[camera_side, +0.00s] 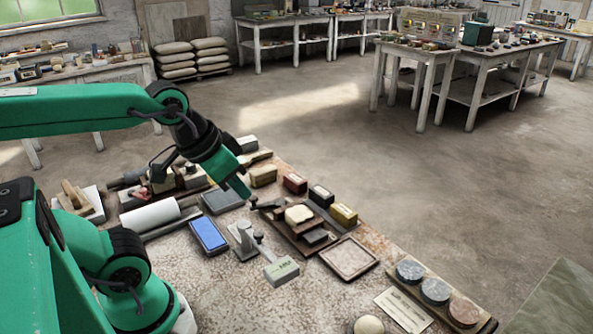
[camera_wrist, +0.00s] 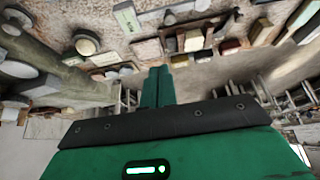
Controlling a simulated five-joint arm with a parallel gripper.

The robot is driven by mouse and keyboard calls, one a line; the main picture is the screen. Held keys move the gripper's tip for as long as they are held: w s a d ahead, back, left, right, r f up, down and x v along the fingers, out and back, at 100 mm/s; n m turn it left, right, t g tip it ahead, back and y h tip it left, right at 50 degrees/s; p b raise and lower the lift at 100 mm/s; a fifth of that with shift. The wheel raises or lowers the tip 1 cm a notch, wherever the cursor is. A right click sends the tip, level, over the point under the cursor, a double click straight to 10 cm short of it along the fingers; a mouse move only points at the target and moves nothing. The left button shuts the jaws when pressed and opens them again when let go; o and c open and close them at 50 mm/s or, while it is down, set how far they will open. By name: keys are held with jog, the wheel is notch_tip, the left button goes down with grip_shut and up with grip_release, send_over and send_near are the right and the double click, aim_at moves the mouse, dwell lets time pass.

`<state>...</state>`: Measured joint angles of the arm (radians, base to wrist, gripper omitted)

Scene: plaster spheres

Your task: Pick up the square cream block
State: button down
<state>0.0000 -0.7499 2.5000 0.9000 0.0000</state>
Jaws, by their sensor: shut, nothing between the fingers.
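The square cream block (camera_side: 299,213) sits on a dark wooden tray (camera_side: 284,232) near the table's far edge in the side view. A pale cream piece (camera_wrist: 194,40), likely the same block, shows near the top of the wrist view among brown wooden pieces. My gripper (camera_side: 243,188) is above the table, to the left of the block and higher in the side view, apart from it. Its green fingers (camera_wrist: 157,82) are together and empty in the wrist view.
A dark grey block (camera_side: 314,237) lies beside the cream block on the tray. A yellow block (camera_side: 343,214), a red-brown block (camera_side: 294,183) and a shallow square tray (camera_side: 349,258) are close by.

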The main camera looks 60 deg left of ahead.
jog(key=c, duration=2.2)
grip_release()
jog(key=c, duration=0.5)
grip_release()
jog(key=shift+w, duration=0.1)
jog(key=m+g, duration=0.5)
jog(key=m, duration=1.2)
send_over(299, 213)
jog(key=f, duration=1.3)
jog(key=shift+d+f, duration=0.2)
jog(key=shift+f, duration=0.2)
jog(key=shift+w+a+f+m+g, duration=0.1)
jog(key=shift+a+f+m+g, duration=0.2)
jog(key=shift+f+m, duration=0.25)
jog(key=shift+f, duration=0.15)
